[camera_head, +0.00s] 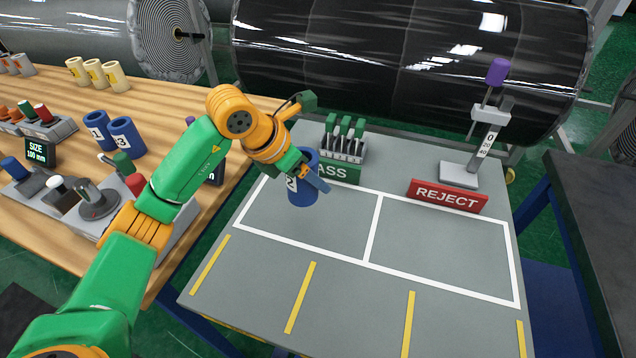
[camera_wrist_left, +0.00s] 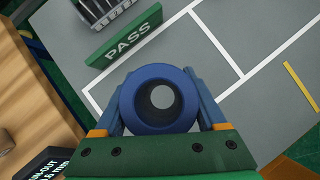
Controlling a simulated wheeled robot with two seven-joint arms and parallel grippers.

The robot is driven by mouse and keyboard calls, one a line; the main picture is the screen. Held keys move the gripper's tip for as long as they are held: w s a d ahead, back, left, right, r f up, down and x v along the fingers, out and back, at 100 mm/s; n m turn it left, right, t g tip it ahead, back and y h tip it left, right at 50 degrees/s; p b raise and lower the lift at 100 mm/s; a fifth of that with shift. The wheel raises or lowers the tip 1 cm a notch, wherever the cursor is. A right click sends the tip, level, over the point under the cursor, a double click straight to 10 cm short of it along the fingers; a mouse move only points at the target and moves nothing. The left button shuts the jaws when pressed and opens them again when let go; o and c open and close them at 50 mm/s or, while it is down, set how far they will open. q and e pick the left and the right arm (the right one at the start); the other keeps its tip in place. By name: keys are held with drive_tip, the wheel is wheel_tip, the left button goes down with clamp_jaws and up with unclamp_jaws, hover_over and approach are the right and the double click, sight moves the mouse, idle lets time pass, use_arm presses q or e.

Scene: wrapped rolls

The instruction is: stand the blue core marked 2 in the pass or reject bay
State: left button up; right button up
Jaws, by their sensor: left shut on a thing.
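The blue core marked 2 (camera_head: 301,192) is upright in my left gripper (camera_head: 312,176), which is shut on it. In the left wrist view the blue core (camera_wrist_left: 160,72) shows its open top end between the two blue fingers. It is at the back left of the pass bay (camera_head: 310,228); I cannot tell whether its base touches the table. The green PASS sign (camera_head: 340,172) stands just behind it and is partly hidden by it. The reject bay (camera_head: 445,245) is empty, with the red REJECT sign (camera_head: 447,196) behind it. My right gripper is not in view.
Two other blue cores, marked 1 (camera_head: 98,128) and 3 (camera_head: 126,138), stand on the wooden bench. A rack of green-handled tools (camera_head: 343,145) stands behind the PASS sign. A gauge with a purple top (camera_head: 484,140) stands behind the REJECT sign. The front of the grey table is clear.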

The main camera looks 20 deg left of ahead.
use_arm(q)
drive_tip(key=x, duration=0.1)
drive_tip(key=p+x, duration=0.1)
drive_tip(key=x, duration=0.3)
drive_tip(key=shift+s+a+f+p, duration=0.2)
drive_tip(key=shift+s+f+p, duration=0.1)
drive_tip(key=shift+f, duration=0.6)
drive_tip(key=o, duration=1.5)
drive_tip(key=b+v, duration=0.1)
drive_tip(key=v, duration=1.1)
drive_tip(key=shift+w, duration=0.1)
